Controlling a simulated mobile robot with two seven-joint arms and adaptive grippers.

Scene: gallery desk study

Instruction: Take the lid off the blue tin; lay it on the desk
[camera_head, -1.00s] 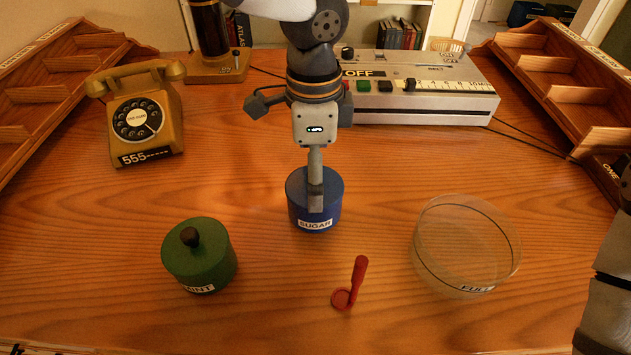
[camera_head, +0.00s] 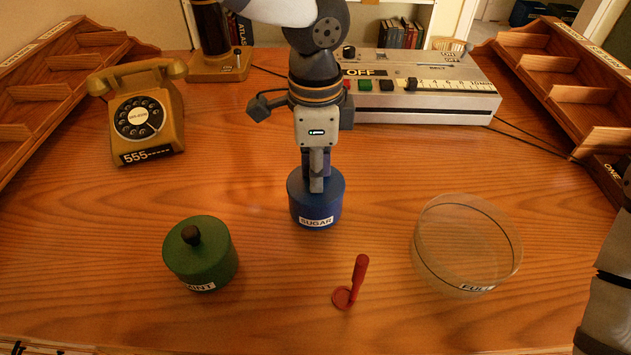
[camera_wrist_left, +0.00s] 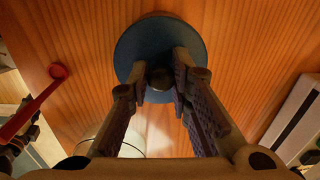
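The blue tin (camera_head: 316,213), labelled SUGAR, stands upright on the desk in the middle of the head view. Its round blue lid (camera_wrist_left: 132,48) is on it, with a dark knob (camera_wrist_left: 161,79) at the centre. My left gripper (camera_head: 316,186) reaches down over the lid. In the wrist view, its two fingers (camera_wrist_left: 160,72) stand on either side of the knob and appear closed on it. The head view hides the knob behind the gripper. My right arm shows at the right edge; its gripper is out of view.
A green MINT tin (camera_head: 200,262) stands front left, and a red spoon-like tool (camera_head: 357,275) lies in front. A clear round container (camera_head: 467,250) stands right. A telephone (camera_head: 145,115) and a grey switch box (camera_head: 420,100) are behind. Bare desk (camera_head: 265,290) lies between the green tin and tool.

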